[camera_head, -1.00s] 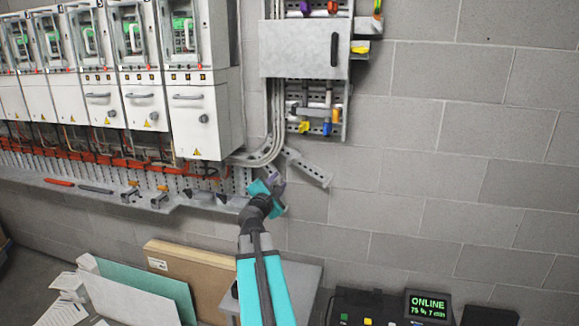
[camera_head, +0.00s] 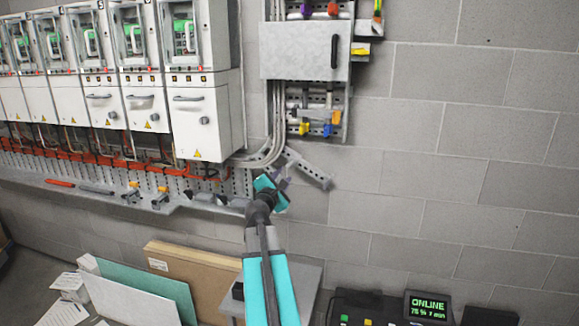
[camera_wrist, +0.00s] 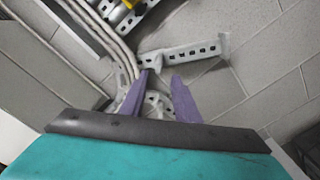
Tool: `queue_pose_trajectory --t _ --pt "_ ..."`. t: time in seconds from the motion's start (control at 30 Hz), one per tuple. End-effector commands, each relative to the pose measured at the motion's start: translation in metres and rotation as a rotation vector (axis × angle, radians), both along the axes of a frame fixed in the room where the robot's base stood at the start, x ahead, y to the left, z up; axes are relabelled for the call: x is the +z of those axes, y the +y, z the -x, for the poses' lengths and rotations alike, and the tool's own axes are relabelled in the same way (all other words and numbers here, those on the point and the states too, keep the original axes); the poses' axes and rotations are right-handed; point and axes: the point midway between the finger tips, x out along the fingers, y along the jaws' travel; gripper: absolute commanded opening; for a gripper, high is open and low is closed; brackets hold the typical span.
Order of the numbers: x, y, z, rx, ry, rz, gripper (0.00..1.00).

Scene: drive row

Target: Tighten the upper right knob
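The panel at top centre carries a purple knob (camera_head: 305,8) and, right of it, an orange knob (camera_head: 333,8), both cut close by the picture's top edge. Lower on the panel are a yellow knob (camera_head: 304,128), a blue one (camera_head: 327,130) and an orange one (camera_head: 336,117). I cannot tell from the frames which the task means. My gripper (camera_head: 283,182) is well below the panel, near the wall and the shelf's right end. In the wrist view its purple fingers (camera_wrist: 160,92) are apart with nothing between them. Part of a yellow knob (camera_wrist: 130,3) shows at the top.
A grey cover with a black handle (camera_head: 305,50) spans the panel's middle. A slanted perforated bracket (camera_head: 308,168) is close to my gripper. White cabinets (camera_head: 203,120) stand left, above a shelf (camera_head: 100,187) with tools. Boards (camera_head: 200,275) lean below. The wall to the right is bare.

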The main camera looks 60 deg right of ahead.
Motion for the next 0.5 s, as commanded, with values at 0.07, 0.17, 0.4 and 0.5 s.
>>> queue_pose_trajectory --t 0.07,0.17,0.4,0.5 --pt "0.001 -0.009 -0.004 -0.001 0.001 0.0 0.29" --pt "0.001 -0.018 -0.007 0.0 0.001 0.0 0.29" --pt "0.002 -0.04 -0.013 -0.001 0.0 0.001 0.29" --pt "0.002 -0.049 -0.016 -0.001 0.001 0.0 0.29"
